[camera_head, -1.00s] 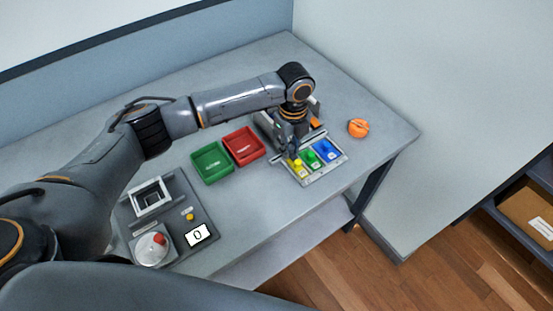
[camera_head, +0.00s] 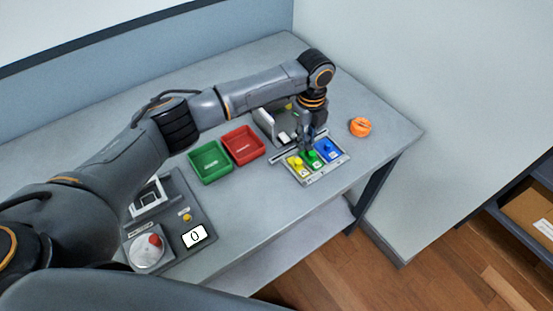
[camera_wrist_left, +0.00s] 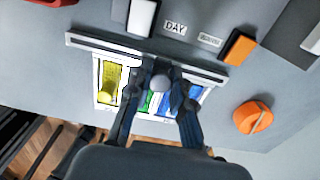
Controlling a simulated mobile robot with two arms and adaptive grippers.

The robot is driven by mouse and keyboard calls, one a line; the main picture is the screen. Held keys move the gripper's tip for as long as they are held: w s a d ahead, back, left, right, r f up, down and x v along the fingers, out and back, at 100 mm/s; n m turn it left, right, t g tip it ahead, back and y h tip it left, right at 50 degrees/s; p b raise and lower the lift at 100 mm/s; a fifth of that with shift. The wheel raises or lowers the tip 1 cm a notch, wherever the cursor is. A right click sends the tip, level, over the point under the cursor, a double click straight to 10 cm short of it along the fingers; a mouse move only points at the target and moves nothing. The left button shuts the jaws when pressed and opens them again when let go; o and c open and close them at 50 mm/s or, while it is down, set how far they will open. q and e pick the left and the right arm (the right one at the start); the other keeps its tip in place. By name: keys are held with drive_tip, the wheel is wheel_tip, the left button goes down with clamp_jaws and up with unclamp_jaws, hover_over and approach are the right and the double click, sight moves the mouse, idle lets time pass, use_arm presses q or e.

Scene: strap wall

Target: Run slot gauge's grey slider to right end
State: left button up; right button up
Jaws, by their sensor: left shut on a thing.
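The slot gauge (camera_head: 282,156) is a narrow grey bar along the back edge of a white tray with yellow, green and blue sections. It also shows in the left wrist view (camera_wrist_left: 100,47), crossing above the tray. The grey slider (camera_wrist_left: 160,82) shows as a rounded knob near the middle of the bar. My left gripper (camera_wrist_left: 160,90) is shut on it, with one finger on each side. In the head view my left gripper (camera_head: 306,148) stands over the bar near the green section and hides the slider. My right gripper is not in view.
A green bin (camera_head: 209,163) and a red bin (camera_head: 243,146) stand left of the tray. An orange object (camera_head: 360,127) lies to the right. A grey holder (camera_head: 268,125) stands behind the bar. A panel with a red knob (camera_head: 155,240) is at the front left.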

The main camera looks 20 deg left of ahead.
sight(324, 134)
use_arm(q)
drive_tip(key=shift+w+d+f+b, duration=0.1)
drive_tip(key=shift+w+d+b, duration=0.5)
drive_tip(key=shift+w+b, duration=0.2)
drive_tip(key=shift+w+d+b, duration=0.55)
drive_tip(key=shift+w+b, duration=0.1)
drive_tip(key=shift+w, duration=0.1)
drive_tip(key=shift+w+d+b, duration=0.9)
drive_tip(key=shift+w+b, duration=0.25)
drive_tip(key=shift+b, duration=0.4)
drive_tip(key=shift+d+r, duration=0.1)
drive_tip(key=shift+r, duration=0.1)
drive_tip(key=o, duration=0.5)
drive_tip(key=shift+w+f, duration=0.1)
drive_tip(key=shift+w, duration=0.05)
drive_tip(key=shift+o, duration=0.2)
wheel_tip(324, 134, up, 6)
drive_tip(key=p, duration=0.5)
drive_tip(key=shift+p, duration=0.35)
